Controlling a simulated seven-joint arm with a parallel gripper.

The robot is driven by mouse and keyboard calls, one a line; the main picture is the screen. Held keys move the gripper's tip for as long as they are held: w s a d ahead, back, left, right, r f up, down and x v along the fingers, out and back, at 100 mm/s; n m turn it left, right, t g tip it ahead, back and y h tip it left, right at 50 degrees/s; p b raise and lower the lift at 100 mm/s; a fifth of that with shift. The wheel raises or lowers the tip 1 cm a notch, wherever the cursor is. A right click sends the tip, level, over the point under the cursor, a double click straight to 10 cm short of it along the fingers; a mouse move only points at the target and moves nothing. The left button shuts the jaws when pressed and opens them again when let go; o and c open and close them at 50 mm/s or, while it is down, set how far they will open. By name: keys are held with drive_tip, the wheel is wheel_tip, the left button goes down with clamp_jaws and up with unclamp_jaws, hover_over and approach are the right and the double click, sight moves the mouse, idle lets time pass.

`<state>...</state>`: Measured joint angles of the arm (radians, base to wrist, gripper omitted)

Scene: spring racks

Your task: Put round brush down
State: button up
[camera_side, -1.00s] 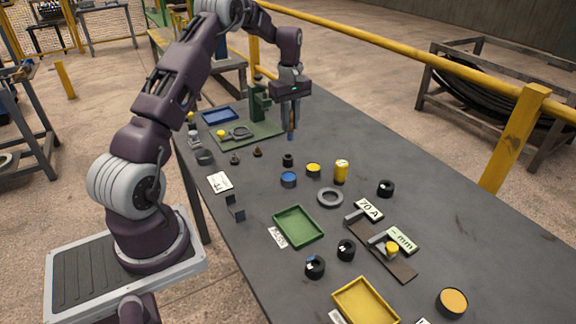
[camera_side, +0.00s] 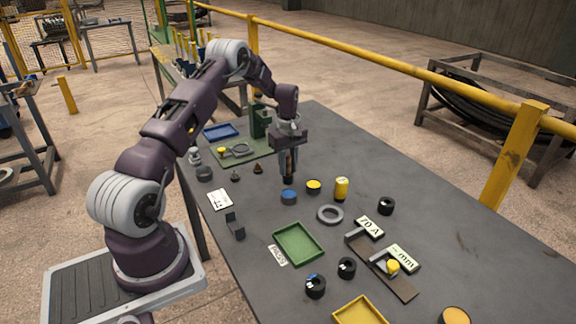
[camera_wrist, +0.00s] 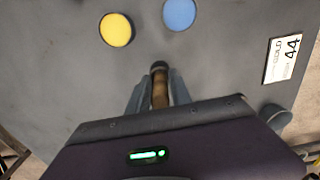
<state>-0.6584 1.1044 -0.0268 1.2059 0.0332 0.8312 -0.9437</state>
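The round brush appears as a brown upright rod (camera_side: 289,164) between the fingers of my gripper (camera_side: 289,170). In the wrist view the brown rod (camera_wrist: 160,92) stands between the two grey fingers (camera_wrist: 159,85), with a dark round end beyond it. The fingers look parted, one on each side of the rod. At its foot is a small black holder (camera_side: 288,181) on the grey table. The rod's lower end looks to be in or right at this holder; its tip is hidden.
A green stand (camera_side: 260,121) stands behind.

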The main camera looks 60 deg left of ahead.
drive_tip(key=shift+o, duration=0.9)
drive_tip(key=r, duration=1.3)
drive_tip(key=shift+d+r, duration=0.1)
drive_tip(key=shift+d, duration=0.25)
drive_tip(key=s+d+r+m+t, duration=0.1)
drive_tip(key=s+d+r+m, duration=0.3)
drive_tip(key=d+r, duration=0.55)
drive_tip(key=s+d+r+m+t, duration=0.2)
drive_tip(key=s+d+r+m, duration=0.2)
drive_tip(key=d+r, duration=0.5)
drive_tip(key=s+d+f+m+t, duration=0.1)
drive_tip(key=s+d+m, duration=0.4)
drive_tip(key=s, duration=0.5)
drive_tip(key=s+d+f+m+t, duration=0.1)
drive_tip(key=s+d+m, duration=0.4)
drive_tip(key=s, duration=0.6)
drive_tip(key=shift+d+f+t, duration=0.25)
drive_tip(key=shift+d+t, duration=0.05)
drive_tip(key=shift+d, duration=0.95)
drive_tip(key=shift+w, duration=0.1)
